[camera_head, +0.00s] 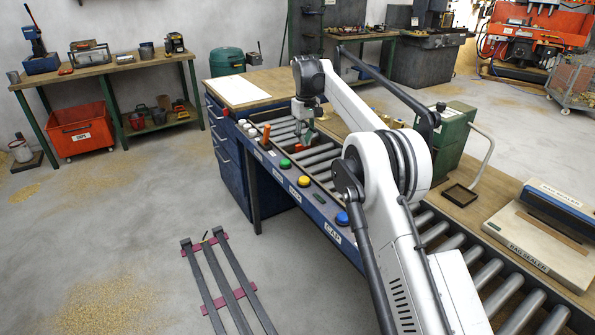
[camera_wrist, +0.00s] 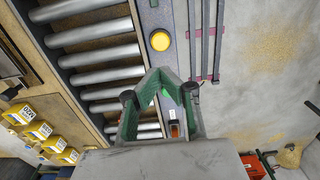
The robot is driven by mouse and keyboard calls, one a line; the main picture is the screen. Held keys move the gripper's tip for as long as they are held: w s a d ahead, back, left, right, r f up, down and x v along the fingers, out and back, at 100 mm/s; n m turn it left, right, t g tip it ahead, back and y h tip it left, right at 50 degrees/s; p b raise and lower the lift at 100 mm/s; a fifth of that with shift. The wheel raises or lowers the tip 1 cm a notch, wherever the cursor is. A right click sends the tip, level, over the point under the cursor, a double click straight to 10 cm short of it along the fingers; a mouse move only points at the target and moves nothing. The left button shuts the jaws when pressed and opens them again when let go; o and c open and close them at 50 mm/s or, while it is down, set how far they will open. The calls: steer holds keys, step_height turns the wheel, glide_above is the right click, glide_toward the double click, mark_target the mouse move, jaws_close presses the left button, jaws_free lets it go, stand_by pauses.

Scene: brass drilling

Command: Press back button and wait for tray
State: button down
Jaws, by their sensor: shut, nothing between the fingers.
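Several coloured buttons sit along the blue front rail of the roller conveyor: a green button (camera_head: 284,163), a yellow button (camera_head: 303,181) and a blue button (camera_head: 342,218). I cannot tell from the labels which is the back button. The yellow button (camera_wrist: 160,40) also shows in the wrist view, just beyond my fingertips. My gripper (camera_head: 304,138) hangs over the far part of the conveyor, near the rail. In the wrist view my gripper (camera_wrist: 160,76) has its green-padded fingers shut and empty. I see no tray on the visible rollers.
An orange upright part (camera_head: 266,131) stands on the rail near my gripper. A bag sealer (camera_head: 540,240) stands at right. Yellow boxes (camera_wrist: 40,130) show at lower left.

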mark_target(304, 178)
steer(key=shift+f, duration=0.1)
stand_by(0.3)
step_height(304, 178, down, 14)
steer(key=shift+r+b, duration=0.1)
steer(key=shift+b, duration=0.45)
